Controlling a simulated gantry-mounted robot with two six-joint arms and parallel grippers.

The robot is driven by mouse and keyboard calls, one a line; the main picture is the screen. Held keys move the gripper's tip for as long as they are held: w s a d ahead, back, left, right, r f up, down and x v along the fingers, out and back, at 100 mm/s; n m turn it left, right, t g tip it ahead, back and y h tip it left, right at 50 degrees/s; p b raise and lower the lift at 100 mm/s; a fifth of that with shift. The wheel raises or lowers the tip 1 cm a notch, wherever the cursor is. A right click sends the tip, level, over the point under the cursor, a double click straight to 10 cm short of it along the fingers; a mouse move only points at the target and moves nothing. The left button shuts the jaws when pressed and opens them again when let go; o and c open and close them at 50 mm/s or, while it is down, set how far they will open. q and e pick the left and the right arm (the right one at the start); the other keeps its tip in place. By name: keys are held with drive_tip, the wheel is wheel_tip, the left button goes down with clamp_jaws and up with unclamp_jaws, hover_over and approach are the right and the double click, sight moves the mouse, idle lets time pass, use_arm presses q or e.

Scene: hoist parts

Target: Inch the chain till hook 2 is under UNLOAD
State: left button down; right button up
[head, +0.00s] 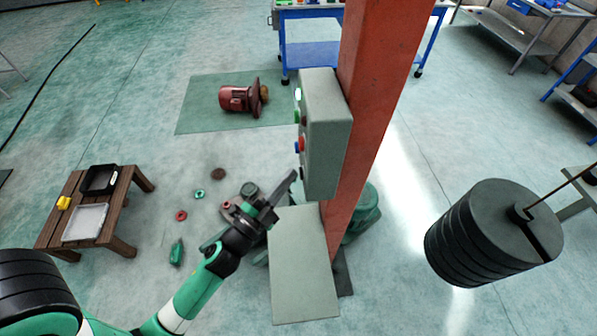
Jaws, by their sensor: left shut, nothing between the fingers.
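A grey control box (323,135) is fixed to an orange-red column (378,90). Its left face carries a lit lamp (298,94), a green button (296,117), a red button (300,143) and darker controls lower down. My left gripper (286,184) is shut and empty. Its fingertips point up and right, just left of the box's lower part; I cannot tell whether they touch it. The chain, hook 2 and an UNLOAD sign cannot be made out in this view. My right gripper is not in view.
A stack of dark round weights (480,240) hangs at the right. A grey panel (302,270) lies below the box. A wooden table (125,205) with trays stands left. A red motor (238,98) lies on a green mat (200,115). Small parts litter the floor between.

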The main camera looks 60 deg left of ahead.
use_arm(q)
drive_tip(key=shift+s+a+p, duration=0.25)
drive_tip(key=shift+s+p, duration=0.1)
drive_tip(key=shift+s, duration=0.3)
drive_tip(key=s+p, duration=0.1)
drive_tip(key=s+a+p, duration=0.1)
drive_tip(key=s+p, duration=0.1)
drive_tip(key=s+a+p, duration=0.1)
drive_tip(key=shift+s, duration=0.35)
idle(0.9)
